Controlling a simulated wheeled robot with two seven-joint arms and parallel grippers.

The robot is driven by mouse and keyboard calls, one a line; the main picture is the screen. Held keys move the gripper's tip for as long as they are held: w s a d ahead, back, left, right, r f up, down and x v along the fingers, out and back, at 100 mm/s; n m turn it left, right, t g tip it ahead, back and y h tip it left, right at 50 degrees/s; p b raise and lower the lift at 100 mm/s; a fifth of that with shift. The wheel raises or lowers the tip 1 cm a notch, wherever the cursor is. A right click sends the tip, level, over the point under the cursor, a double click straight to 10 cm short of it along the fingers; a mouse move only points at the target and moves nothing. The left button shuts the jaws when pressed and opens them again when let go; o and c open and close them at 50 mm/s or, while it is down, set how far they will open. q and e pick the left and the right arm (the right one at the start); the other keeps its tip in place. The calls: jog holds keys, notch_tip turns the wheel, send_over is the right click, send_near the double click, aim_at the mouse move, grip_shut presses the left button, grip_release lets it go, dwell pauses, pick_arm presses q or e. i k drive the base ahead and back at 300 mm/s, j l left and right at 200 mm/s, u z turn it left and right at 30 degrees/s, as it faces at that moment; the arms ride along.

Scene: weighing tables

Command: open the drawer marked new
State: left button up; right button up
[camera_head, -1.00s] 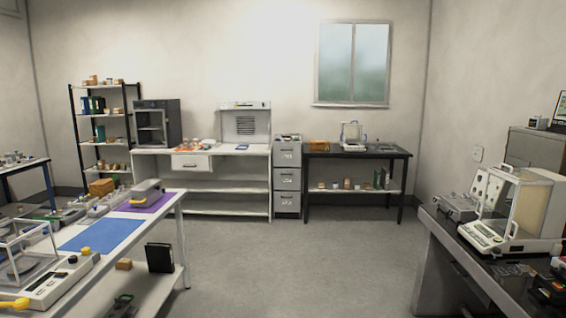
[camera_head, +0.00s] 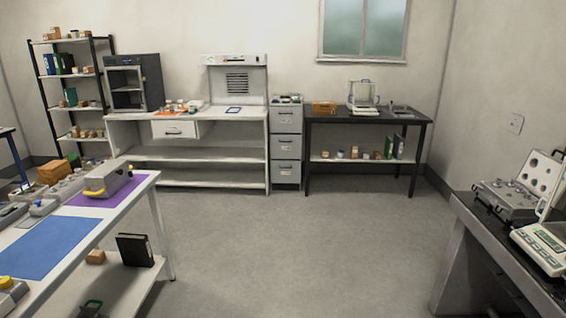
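A grey cabinet (camera_head: 286,147) with three stacked drawers stands against the back wall, between the white bench and the black table. Its top drawer (camera_head: 286,120), middle drawer (camera_head: 286,146) and bottom drawer (camera_head: 286,171) all look shut. Each has a handle and a small pale label, too small to read, so I cannot tell which is marked new. A white drawer (camera_head: 175,130) sits under the left part of the white bench, with a dark handle and no readable mark. Neither of my grippers is in view.
A white table (camera_head: 60,282) with blue and purple mats stands at near left. A dark bench (camera_head: 500,255) with a scale and an open case is at near right. The white bench (camera_head: 215,151) and black table (camera_head: 372,116) line the back wall. The grey floor (camera_head: 300,250) between is clear.

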aim_at(282, 119)
jog(key=i, duration=5.35)
jog(key=i+u, duration=0.15)
jog(key=i, duration=0.35)
jog(key=i+l+u, duration=0.15)
jog(key=i, duration=0.3)
jog(key=i+l+u, duration=0.15)
jog(key=i, duration=0.3)
